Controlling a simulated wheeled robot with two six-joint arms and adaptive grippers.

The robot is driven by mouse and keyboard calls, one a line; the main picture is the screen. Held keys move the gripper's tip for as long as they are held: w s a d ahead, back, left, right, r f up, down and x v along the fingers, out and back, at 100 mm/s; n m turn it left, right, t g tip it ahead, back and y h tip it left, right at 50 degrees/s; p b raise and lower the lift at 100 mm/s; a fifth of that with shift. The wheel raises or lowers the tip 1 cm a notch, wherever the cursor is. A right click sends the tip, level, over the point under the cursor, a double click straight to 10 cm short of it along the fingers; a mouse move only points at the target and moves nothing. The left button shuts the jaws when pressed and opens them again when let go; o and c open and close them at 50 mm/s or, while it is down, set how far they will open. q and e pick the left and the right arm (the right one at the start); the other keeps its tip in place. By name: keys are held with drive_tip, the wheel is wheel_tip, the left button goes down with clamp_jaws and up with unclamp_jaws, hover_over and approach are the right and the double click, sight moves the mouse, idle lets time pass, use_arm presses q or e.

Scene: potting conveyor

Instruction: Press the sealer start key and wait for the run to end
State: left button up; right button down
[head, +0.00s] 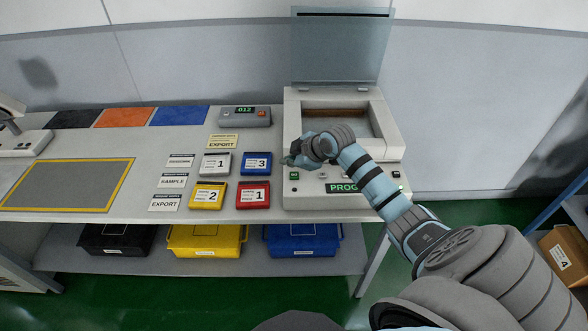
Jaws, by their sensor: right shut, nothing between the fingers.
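The sealer (392,142) is a cream machine at the right end of the bench, with its clear lid (342,48) raised. Its open chamber shows a brown strip at the back. On its front panel, a green key (294,176) sits at the left, and a display (343,187) reads green letters starting "PROG", partly hidden by my arm. My right gripper (287,161) is shut and empty, pointing left just above the green key in the picture. I cannot tell whether it touches the panel. My left gripper is out of view.
Several coloured packets lie left of the sealer: white (216,164), blue (256,163), yellow (207,196) and red (253,196). A grey counter box (244,117) reads 012. Black, yellow and blue bins (207,240) stand below. A cardboard box (562,257) is at far right.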

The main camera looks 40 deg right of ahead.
sight(293, 176)
drive_tip(key=shift+t, duration=0.4)
drive_tip(key=w+d+r, duration=0.2)
drive_tip(key=r, duration=0.1)
drive_tip(key=shift+w+d, duration=0.1)
drive_tip(key=shift+d, duration=0.2)
wheel_tip(293, 176, down, 9)
drive_tip(key=b, duration=0.5)
idle(0.8)
drive_tip(key=shift+f+b, duration=0.35)
drive_tip(key=shift+b, duration=0.05)
